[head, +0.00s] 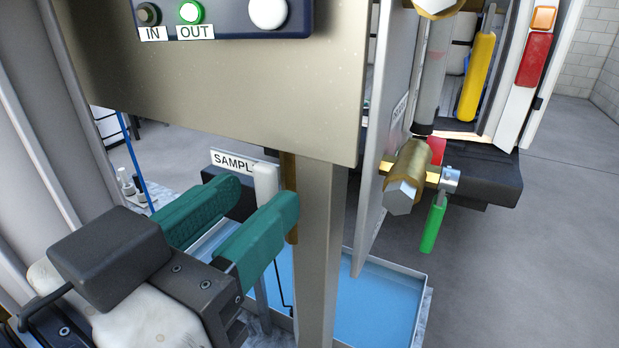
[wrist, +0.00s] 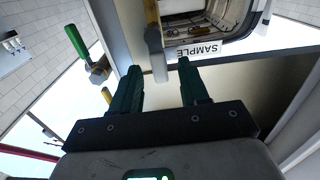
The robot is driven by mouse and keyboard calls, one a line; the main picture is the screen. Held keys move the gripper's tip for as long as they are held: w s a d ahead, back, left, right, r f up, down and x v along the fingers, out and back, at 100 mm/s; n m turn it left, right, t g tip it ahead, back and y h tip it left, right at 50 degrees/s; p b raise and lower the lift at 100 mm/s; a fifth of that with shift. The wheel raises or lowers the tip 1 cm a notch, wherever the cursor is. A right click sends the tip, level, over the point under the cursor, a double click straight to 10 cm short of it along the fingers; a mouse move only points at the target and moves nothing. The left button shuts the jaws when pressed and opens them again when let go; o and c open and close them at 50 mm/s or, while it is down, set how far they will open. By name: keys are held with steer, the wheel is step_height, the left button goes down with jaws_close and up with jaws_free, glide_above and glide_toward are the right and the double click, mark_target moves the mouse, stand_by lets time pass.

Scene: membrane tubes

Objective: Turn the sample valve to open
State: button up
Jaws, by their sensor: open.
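The SAMPLE label (head: 232,160) is behind my gripper in the head view; it shows upside down in the wrist view (wrist: 199,50). Beside it is the sample valve's pale lever (head: 265,182), pointing down next to a brass pipe (head: 291,172). In the wrist view the lever (wrist: 156,54) shows between my two teal fingers, with gaps on both sides. My gripper (head: 264,194) is open around the lever, and no contact shows. It also shows open in the wrist view (wrist: 159,66). The near finger hides the lower part of the lever in the head view.
A metal panel with IN and OUT buttons (head: 190,12) hangs above, and a steel post (head: 318,260) stands just right of the fingers. A blue tray (head: 380,305) lies below. A green-handled valve (head: 433,225) and a yellow handle (head: 477,75) are at right.

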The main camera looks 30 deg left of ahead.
steer(key=s+b, duration=0.1)
steer(key=s, duration=0.8)
steer(key=shift+d, duration=0.25)
